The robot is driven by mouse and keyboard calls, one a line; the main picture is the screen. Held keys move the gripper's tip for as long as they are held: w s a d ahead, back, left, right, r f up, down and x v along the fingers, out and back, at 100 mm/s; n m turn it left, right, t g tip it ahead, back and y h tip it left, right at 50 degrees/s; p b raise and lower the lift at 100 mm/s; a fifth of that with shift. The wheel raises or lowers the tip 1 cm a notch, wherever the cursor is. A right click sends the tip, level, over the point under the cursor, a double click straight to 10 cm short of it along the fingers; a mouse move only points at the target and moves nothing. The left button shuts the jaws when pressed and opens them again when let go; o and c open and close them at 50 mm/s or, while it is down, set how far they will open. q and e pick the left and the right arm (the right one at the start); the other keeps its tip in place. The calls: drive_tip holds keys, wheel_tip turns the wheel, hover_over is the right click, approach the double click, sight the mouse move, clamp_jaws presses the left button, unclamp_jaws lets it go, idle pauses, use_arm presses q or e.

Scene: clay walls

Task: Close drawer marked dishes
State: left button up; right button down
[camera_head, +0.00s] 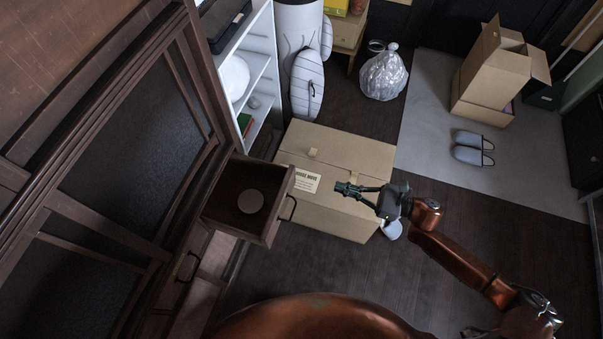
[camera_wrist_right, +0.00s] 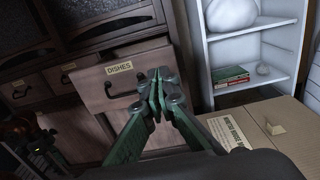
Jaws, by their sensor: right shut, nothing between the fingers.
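The drawer marked dishes (camera_head: 243,212) stands pulled out of the dark wooden cabinet in the head view, with a round tan object (camera_head: 250,201) lying inside. In the right wrist view its front (camera_wrist_right: 122,95) shows the DISHES label (camera_wrist_right: 119,68) and a dark handle. My right gripper (camera_head: 340,187) is shut and empty, to the right of the drawer front in the head view and apart from the handle (camera_head: 291,208). In the wrist view the closed fingertips (camera_wrist_right: 157,75) overlap the right part of the drawer front; contact is not visible.
A cardboard box (camera_head: 345,155) stands right beside the drawer, below my right gripper. A white shelf (camera_head: 255,65) is behind it. Another open box (camera_head: 497,65), slippers (camera_head: 470,148) and a plastic bag (camera_head: 383,75) are farther off. Dark floor (camera_head: 330,262) is clear in front.

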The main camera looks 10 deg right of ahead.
sight(293, 173)
drive_tip(key=b+x, duration=0.3)
drive_tip(key=x, duration=0.9)
drive_tip(key=shift+a, duration=0.2)
use_arm(q)
wheel_tip(293, 173, up, 12)
drive_tip(key=w+d, duration=0.1)
drive_tip(key=d, duration=0.1)
drive_tip(key=shift+w+f+b, duration=0.15)
drive_tip(key=shift+w+b, duration=0.15)
drive_tip(key=shift+w, duration=0.05)
use_arm(e)
drive_tip(key=shift+w+a, duration=0.2)
drive_tip(key=shift+a, duration=0.05)
